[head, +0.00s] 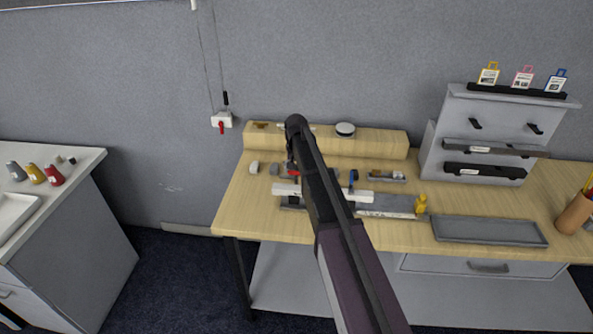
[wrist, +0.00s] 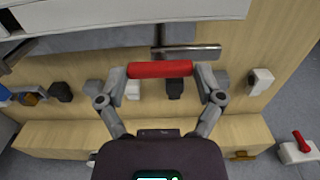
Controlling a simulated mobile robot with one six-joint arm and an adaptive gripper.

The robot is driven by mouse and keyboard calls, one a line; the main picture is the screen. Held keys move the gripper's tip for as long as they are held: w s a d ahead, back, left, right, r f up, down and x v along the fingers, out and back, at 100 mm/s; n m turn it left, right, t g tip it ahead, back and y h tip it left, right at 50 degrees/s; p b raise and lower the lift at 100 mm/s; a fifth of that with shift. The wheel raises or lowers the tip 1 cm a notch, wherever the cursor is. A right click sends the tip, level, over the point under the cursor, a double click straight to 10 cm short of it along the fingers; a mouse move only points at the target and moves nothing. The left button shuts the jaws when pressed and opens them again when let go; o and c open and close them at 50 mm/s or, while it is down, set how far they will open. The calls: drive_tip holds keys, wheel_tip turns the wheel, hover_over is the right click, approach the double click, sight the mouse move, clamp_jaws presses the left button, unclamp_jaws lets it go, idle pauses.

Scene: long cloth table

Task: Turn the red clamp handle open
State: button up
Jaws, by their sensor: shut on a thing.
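The red clamp handle (wrist: 160,69) lies crosswise between the two fingers of my gripper (wrist: 162,76) in the wrist view, one finger at each end. My gripper is shut on it. Beside it is a grey metal bar with a dark stem (wrist: 187,50). In the head view only a small red part of the handle (head: 292,171) shows beside my arm. My arm hides most of the clamp and my gripper there.
A white bar (head: 352,195) and a grey rail (head: 388,212) lie by my arm. A wooden ledge (head: 385,142) with a round tin (head: 345,129) runs behind. A grey tray (head: 488,231) is at right. A wall switch box (head: 222,118) has its own red lever.

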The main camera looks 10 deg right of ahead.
drive_tip(key=shift+s, duration=0.1)
drive_tip(key=o, duration=0.9)
drive_tip(key=shift+c, duration=0.2)
drive_tip(key=shift+n, duration=0.3)
